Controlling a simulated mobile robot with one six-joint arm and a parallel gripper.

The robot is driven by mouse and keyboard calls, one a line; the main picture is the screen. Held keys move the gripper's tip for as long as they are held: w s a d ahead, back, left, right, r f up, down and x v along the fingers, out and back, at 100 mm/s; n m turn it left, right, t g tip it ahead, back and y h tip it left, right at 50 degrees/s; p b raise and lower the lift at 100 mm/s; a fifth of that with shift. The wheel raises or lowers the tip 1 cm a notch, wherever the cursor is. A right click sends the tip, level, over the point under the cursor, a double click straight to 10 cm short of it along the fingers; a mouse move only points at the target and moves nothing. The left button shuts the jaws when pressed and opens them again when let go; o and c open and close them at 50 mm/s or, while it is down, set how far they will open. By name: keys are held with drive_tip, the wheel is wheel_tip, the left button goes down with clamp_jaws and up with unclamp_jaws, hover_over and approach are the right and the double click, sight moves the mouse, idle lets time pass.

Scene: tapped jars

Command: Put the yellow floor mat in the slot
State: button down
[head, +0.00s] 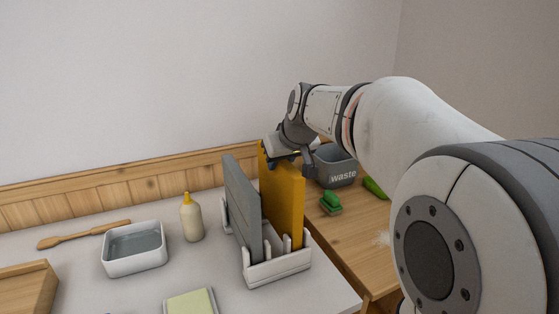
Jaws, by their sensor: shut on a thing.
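The yellow floor mat (283,200) is a flat upright panel. It stands on edge within the white slotted rack (277,270), to the right of a grey panel (242,205) that leans in the same rack. My gripper (280,156) is at the mat's top edge, shut on it. The fingertips are partly hidden by the gripper body and the mat. The mat's lower edge is behind the rack's front wall and dividers, so I cannot tell if it touches the rack's bottom.
On the pale counter are a cream bottle (191,218), a white basin (133,262), a wooden utensil (85,234) and a pale green pad (190,304). A grey waste bin (336,167) and a green block (330,203) stand on the wooden surface at right, near my arm.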

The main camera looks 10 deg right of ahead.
drive_tip(key=shift+f+b, duration=0.85)
drive_tip(key=shift+f, duration=0.25)
drive_tip(key=c, duration=1.1)
unclamp_jaws()
drive_tip(key=shift+p+v, duration=0.55)
drive_tip(key=shift+v, duration=3.35)
